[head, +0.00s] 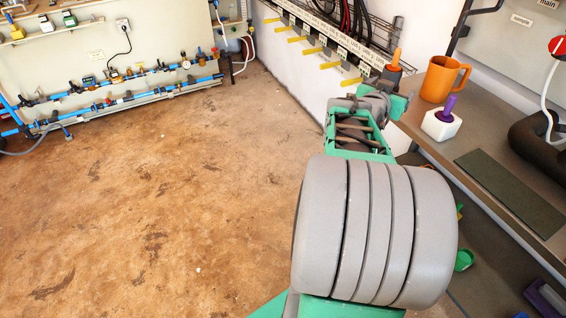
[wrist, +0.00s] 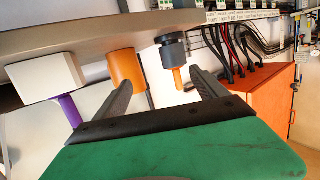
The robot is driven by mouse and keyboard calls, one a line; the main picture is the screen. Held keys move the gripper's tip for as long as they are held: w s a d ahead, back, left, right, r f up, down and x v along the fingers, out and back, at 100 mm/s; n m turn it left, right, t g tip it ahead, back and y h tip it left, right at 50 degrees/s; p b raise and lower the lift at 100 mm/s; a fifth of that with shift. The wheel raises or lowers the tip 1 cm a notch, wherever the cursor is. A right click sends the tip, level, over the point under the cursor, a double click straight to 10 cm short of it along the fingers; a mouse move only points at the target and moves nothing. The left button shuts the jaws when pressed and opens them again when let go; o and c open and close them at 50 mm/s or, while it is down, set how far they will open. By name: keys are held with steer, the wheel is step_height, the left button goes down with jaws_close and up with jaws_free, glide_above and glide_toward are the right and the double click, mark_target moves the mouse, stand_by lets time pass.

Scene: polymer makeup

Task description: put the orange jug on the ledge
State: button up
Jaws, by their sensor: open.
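The orange jug (head: 441,80) stands upright on the grey-brown counter (head: 411,120) at the right of the head view, its handle toward the right. In the wrist view, which looks upside down, the jug (wrist: 124,66) shows just beyond the left finger. My gripper (wrist: 162,80) is open, with nothing between its fingers. In the head view my gripper (head: 385,88) is left of the jug, apart from it, with the fingers hard to make out. I cannot tell which surface is the ledge.
A dark grey holder with an orange peg (head: 395,61) stands left of the jug, close to my gripper. A white block with a purple peg (head: 441,124) stands in front of the jug. A dark flat mat (head: 510,190) lies nearer.

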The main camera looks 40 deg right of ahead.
steer(key=w+a+f+n+y, duration=0.2)
steer(key=w+a+f+y, duration=0.15)
steer(key=a, duration=0.55)
steer(key=w+a+f+n+y, duration=0.3)
steer(key=a+f, duration=0.1)
steer(key=a, duration=0.6)
steer(key=w+a+f+n+y, duration=0.2)
steer(key=w+a+f+y, duration=0.15)
steer(key=a, duration=0.55)
steer(key=s+a+f+n+g+y, duration=0.1)
steer(key=s+a+f+n+y, duration=0.1)
steer(key=s+a, duration=0.4)
steer(key=s+a+f+n+g+y, duration=0.2)
steer(key=s+a+f+n, duration=0.2)
steer(key=a, duration=0.9)
steer(key=shift+s+a+n+g+y, duration=0.3)
steer(key=shift+s+n, duration=0.1)
steer(key=shift+s, duration=0.6)
